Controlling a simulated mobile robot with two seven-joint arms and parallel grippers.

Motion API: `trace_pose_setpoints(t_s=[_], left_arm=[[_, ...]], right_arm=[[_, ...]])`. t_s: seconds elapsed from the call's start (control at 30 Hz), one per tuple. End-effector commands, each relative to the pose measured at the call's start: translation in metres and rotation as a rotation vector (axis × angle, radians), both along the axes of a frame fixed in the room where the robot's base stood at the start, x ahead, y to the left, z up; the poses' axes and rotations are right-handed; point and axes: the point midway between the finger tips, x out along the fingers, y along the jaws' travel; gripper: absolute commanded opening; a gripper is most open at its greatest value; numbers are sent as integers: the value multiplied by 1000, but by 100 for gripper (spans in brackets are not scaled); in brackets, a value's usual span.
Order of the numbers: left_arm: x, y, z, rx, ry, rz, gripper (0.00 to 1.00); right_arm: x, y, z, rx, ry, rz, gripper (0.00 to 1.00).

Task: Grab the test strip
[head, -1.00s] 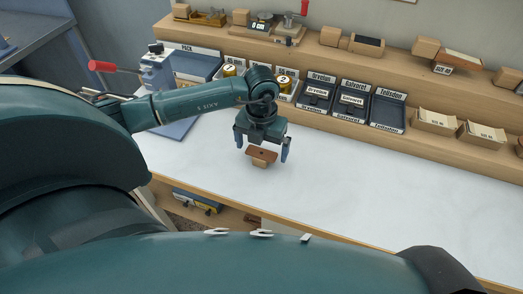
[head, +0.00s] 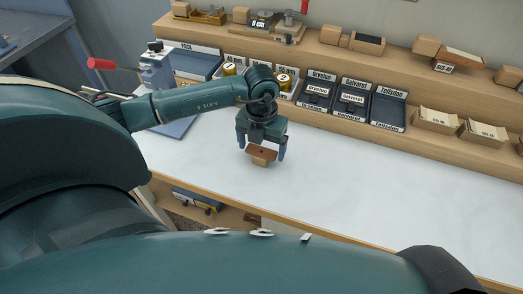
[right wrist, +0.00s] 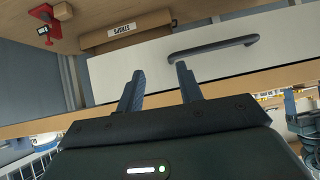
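A brown strip-like piece (head: 261,151), which I take for the test strip, lies across a small pale wooden block (head: 260,160) on the white worktop. My left gripper (head: 262,149) points down over it, with one finger at each end of the piece. The fingers are apart and close to its ends; whether they touch it I cannot tell. The piece's far side is partly hidden under the gripper. My right gripper (right wrist: 159,69) is open and empty in the right wrist view, in front of a drawer with a dark handle.
Labelled dark trays (head: 388,112) and card boxes (head: 436,121) line the shelf behind. A press with a red-knobbed lever (head: 156,68) stands left, behind my left arm. The worktop (head: 370,185) right of the gripper is clear. A box labelled STRAPS (right wrist: 125,31) sits above the drawer (right wrist: 215,60).

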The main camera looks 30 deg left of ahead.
Motion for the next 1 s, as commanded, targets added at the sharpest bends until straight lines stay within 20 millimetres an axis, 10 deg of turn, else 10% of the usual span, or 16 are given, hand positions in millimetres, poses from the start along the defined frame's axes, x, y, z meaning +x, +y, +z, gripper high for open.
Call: trace_pose_setpoints(t_s=[0.4, 0.67, 1.0], left_arm=[[0, 0, 0, 0, 0, 0, 54], [0, 0, 4, 0, 0, 0, 54], [1, 0, 61, 0, -6, -1, 54]], right_arm=[[2, 0, 1, 0, -4, 0, 36], [5, 0, 7, 0, -10, 1, 36], [6, 2, 2, 5, -19, 6, 36]])
